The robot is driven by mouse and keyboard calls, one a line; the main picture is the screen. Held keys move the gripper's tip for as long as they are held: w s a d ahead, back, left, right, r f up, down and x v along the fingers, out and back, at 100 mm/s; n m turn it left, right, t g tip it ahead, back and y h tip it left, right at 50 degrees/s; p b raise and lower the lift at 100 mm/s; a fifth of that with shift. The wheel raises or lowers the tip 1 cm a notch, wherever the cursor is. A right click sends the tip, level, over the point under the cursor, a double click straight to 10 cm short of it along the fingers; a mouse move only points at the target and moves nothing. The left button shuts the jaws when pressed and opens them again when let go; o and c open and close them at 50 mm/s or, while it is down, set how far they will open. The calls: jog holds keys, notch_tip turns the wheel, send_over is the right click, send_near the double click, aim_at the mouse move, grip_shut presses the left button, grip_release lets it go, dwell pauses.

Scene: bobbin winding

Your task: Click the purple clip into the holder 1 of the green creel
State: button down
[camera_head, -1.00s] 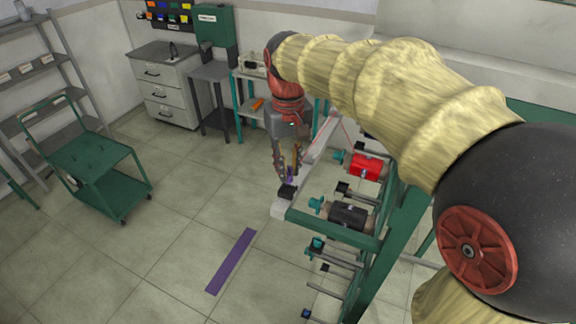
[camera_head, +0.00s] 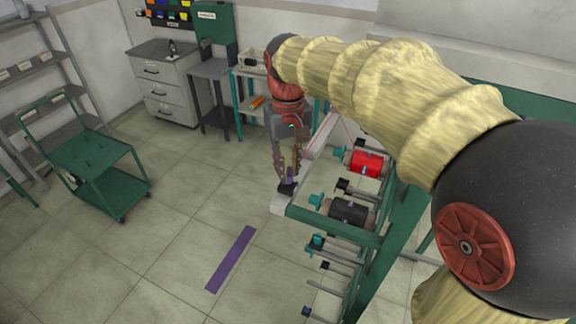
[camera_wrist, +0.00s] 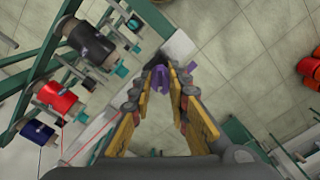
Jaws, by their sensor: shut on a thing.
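The green creel (camera_head: 335,230) stands right of centre in the head view, with a pale rail end (camera_head: 280,208) at its near left corner. A small black holder (camera_head: 287,188) sits on that end; I cannot read its number. My gripper (camera_head: 289,178) points down just above it, fingers shut on the purple clip (camera_head: 290,172). In the wrist view the clip (camera_wrist: 158,82) shows between the fingertips, over the pale rail end (camera_wrist: 179,47).
A black bobbin (camera_head: 347,211) and a red bobbin (camera_head: 366,163) sit on the creel beside my gripper. A blue bobbin (camera_wrist: 38,132) shows in the wrist view. A green cart (camera_head: 92,160) stands left. A purple strip (camera_head: 231,259) lies on otherwise open floor.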

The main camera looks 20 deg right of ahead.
jog(key=shift+f+b, duration=0.65)
jog(key=shift+f, duration=0.5)
jog(key=c, duration=1.6)
grip_release()
jog(key=shift+c, duration=0.2)
notch_tip(320, 180, up, 12)
jog(key=s+f+t, duration=0.3)
jog(key=s+f, duration=0.4)
jog(key=s, duration=0.3)
jog(key=s+f+t, duration=0.3)
jog(key=s+f, duration=0.3)
jog(key=s, duration=0.3)
notch_tip(320, 180, down, 24)
jog(key=b, duration=2.3)
jog(key=shift+r, duration=0.2)
